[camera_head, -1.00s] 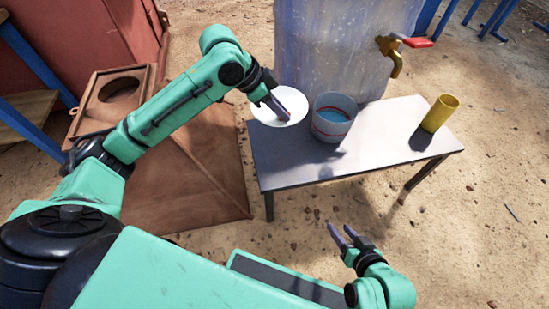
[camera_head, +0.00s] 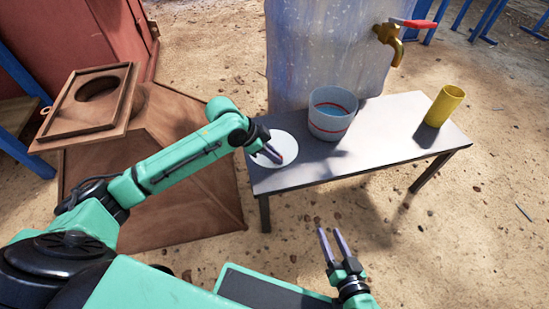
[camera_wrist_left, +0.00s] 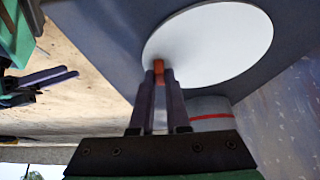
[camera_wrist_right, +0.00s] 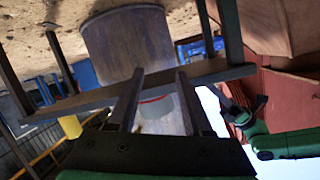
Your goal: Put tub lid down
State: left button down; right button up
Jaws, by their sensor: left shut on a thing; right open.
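The white round tub lid (camera_head: 283,146) is at the left end of the grey table, in the head view. My left gripper (camera_head: 274,158) is shut on the lid's small orange knob, which shows between the fingers in the left wrist view (camera_wrist_left: 158,70). The lid looks flat against the tabletop, but I cannot tell for sure that it touches. The translucent tub (camera_head: 331,122) with a red line and bluish contents stands open just right of the lid. My right gripper (camera_head: 334,244) is open and empty, in front of and below the table.
A yellow cup (camera_head: 444,106) stands at the right end of the table (camera_head: 385,135). Behind the table is a large translucent barrel (camera_head: 320,50) with a brass tap (camera_head: 389,42) and red handle. A brown wooden frame (camera_head: 60,122) lies at the left. The tabletop between tub and cup is clear.

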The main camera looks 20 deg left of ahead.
pick_arm(q)
jog(key=c, duration=0.9)
grip_release()
pick_arm(e)
jog(key=shift+s, duration=0.15)
jog(key=shift+f, duration=0.1)
pick_arm(q)
jog(key=shift+r, duration=0.25)
jog(key=p+v, duration=0.2)
jog(key=v, duration=0.2)
jog(key=shift+r+p, duration=0.1)
jog(key=shift+p, duration=0.2)
jog(key=p+v, duration=0.3)
jog(key=v, duration=0.4)
jog(key=shift+a+r, duration=0.15)
jog(key=shift+r, duration=0.05)
pick_arm(e)
jog(key=shift+n+g, duration=0.4)
jog(key=shift+g, duration=0.5)
jog(key=r, duration=0.2)
jog(key=s+r, duration=0.1)
jog(key=r, duration=0.2)
pick_arm(q)
jog(key=shift+s, duration=0.1)
pick_arm(e)
jog(key=shift+s, duration=0.1)
